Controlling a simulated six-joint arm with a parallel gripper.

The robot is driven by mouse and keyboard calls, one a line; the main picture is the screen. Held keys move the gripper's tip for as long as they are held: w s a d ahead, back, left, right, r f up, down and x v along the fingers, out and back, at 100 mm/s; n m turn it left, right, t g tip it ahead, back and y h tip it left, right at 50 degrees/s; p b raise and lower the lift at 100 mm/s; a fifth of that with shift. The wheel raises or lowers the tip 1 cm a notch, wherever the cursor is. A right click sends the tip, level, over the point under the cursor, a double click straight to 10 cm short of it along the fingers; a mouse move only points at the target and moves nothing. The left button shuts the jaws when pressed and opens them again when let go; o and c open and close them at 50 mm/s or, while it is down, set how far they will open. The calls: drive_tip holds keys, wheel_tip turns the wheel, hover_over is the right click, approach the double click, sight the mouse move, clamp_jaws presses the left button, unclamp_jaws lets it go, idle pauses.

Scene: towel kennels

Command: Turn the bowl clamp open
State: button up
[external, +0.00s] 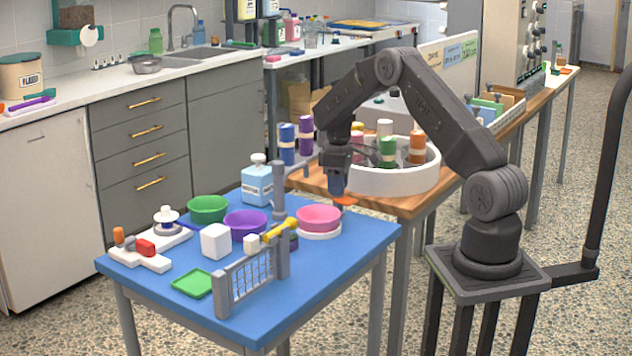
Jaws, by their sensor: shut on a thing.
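A pink bowl (318,216) sits on a white round base (320,235) at the right back part of the blue table. A small orange piece, which looks like the handle of the bowl clamp (346,201), shows just behind and to the right of the bowl. My gripper (339,193) points down at this orange piece and is shut on it. The fingertips are small and partly merged with the piece, so the exact grip and the clamp's turn angle cannot be made out.
A grey post (278,190) and a blue-white bottle (257,182) stand left of my gripper. A grey barred gate (250,276) with a yellow handle (280,229) stands in front. Purple (246,222) and green (208,209) bowls lie further left. A white round rack (395,181) is behind.

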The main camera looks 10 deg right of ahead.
drive_tip(key=shift+n, duration=0.8)
drive_tip(key=o, duration=0.9)
wheel_tip(320, 180, up, 14)
drive_tip(key=shift+f, duration=0.1)
